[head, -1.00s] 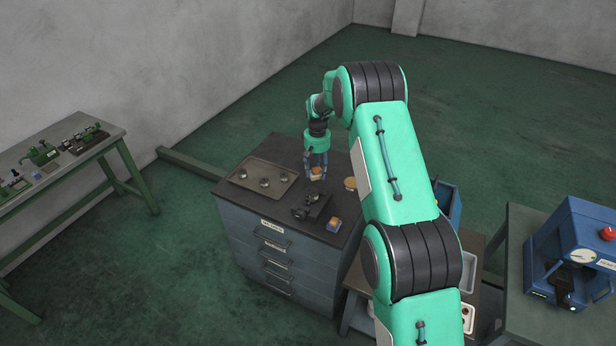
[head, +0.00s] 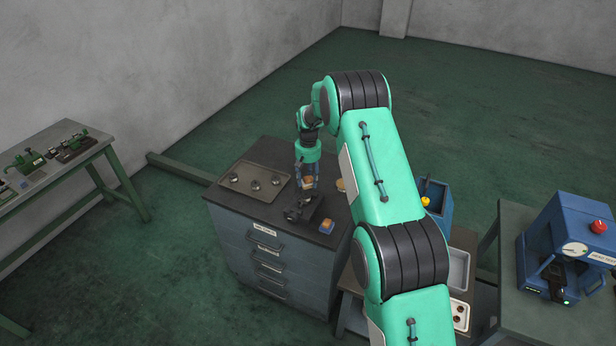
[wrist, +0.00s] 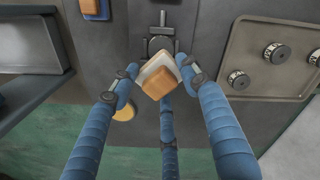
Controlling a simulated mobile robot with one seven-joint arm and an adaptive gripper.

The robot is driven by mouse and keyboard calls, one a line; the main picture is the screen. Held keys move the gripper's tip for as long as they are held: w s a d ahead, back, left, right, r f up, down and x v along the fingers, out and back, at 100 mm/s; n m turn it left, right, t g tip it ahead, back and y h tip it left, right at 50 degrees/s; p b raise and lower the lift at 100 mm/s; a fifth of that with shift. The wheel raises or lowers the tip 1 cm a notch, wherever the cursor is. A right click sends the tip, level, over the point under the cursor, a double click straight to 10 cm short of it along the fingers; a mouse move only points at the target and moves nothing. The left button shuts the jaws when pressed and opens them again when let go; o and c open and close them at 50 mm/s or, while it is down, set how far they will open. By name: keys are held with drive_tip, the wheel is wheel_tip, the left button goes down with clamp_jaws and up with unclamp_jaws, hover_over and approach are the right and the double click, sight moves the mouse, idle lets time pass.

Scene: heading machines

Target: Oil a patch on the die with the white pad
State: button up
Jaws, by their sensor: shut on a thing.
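My gripper (wrist: 160,80), with blue segmented fingers, is shut on the white pad (wrist: 155,68), which has a tan-orange block on it. The pad sits tilted between the fingers. In the head view my gripper (head: 308,182) holds it over the cabinet top, close to the dark die fixture (head: 303,212). In the wrist view the dark fixture (wrist: 160,44) shows just beyond the pad, partly covered by it. I cannot tell whether the pad touches it.
A tray (head: 268,171) with several round metal pieces lies on the cabinet top, left of my gripper. An orange and blue block (head: 326,226) stands near the front edge. A round tan item (head: 341,185) is to the right. A blue press (head: 575,245) stands farther right.

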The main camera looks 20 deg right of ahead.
sight(308, 184)
wheel_tip(308, 184, down, 4)
drive_tip(key=shift+r+b, duration=0.2)
drive_tip(key=shift+b, duration=0.2)
drive_tip(key=shift+s+a+r, duration=0.1)
drive_tip(key=shift+s+a, duration=0.05)
drive_tip(key=shift+a, duration=0.15)
drive_tip(key=shift+s+a+f+p, duration=0.25)
drive_tip(key=shift+s+a+p, duration=0.1)
drive_tip(key=shift+s+a, duration=0.85)
drive_tip(key=shift+a, duration=0.05)
drive_tip(key=shift+d+r+p, duration=0.1)
drive_tip(key=shift+p, duration=0.3)
drive_tip(key=shift+w+d+f, duration=0.2)
drive_tip(key=shift+w+d, duration=0.05)
drive_tip(key=shift+w, duration=0.1)
drive_tip(key=shift+w+d+r+b, duration=0.1)
drive_tip(key=shift+w+d+b, duration=0.15)
drive_tip(key=shift+d+b, duration=0.05)
drive_tip(key=shift+w+d, duration=0.7)
drive_tip(key=shift+d, duration=0.1)
drive_tip(key=shift+w+d+r, duration=0.1)
drive_tip(key=shift+w+r, duration=0.05)
drive_tip(key=shift+r, duration=1.7)
drive_tip(key=shift+r+p, duration=0.35)
drive_tip(key=shift+r, duration=0.3)
drive_tip(key=shift+r+p, duration=0.4)
drive_tip(key=shift+r, duration=1.2)
